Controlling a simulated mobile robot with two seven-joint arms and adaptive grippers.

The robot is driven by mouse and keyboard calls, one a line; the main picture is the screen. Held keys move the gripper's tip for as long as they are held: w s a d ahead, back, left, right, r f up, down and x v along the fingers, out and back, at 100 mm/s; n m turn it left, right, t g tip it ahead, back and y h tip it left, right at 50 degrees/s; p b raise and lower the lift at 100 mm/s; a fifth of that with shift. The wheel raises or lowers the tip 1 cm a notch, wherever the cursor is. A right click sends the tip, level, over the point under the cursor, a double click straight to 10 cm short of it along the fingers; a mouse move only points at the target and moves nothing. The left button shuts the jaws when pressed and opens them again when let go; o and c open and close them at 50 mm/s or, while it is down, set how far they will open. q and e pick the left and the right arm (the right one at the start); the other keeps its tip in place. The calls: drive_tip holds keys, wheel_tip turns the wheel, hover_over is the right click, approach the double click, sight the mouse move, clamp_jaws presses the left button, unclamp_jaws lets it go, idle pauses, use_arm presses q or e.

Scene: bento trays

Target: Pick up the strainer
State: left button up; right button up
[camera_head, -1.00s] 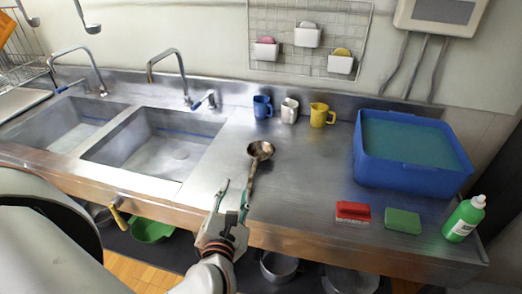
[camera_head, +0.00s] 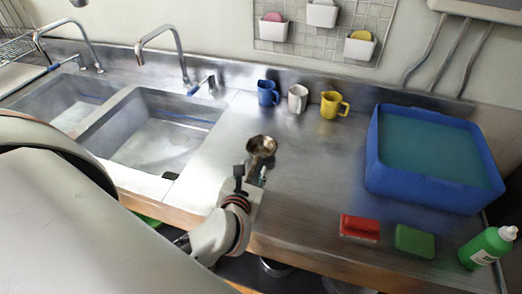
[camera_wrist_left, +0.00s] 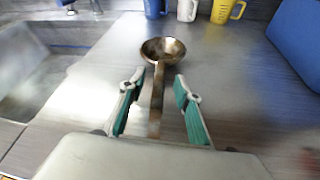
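The strainer (camera_head: 262,146), a metal ladle-like bowl with a long handle, lies on the steel counter right of the sinks. My left gripper (camera_head: 252,175) is at its handle, just in front of the bowl. In the left wrist view the strainer (camera_wrist_left: 163,48) shows its bowl ahead and its handle running back between the two green-padded fingers. My left gripper (camera_wrist_left: 159,90) is open there, with a gap on each side of the handle. The near end of the handle is hidden by the gripper body. My right gripper is not in view.
Blue (camera_head: 267,93), white (camera_head: 297,98) and yellow (camera_head: 331,105) cups stand behind. A blue water-filled tub (camera_head: 425,190) is at the right. The middle counter is clear.

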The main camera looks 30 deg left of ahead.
sight(255, 163)
use_arm(q)
drive_tip(key=shift+x, duration=2.35)
clamp_jaws()
drive_tip(key=shift+r, duration=0.2)
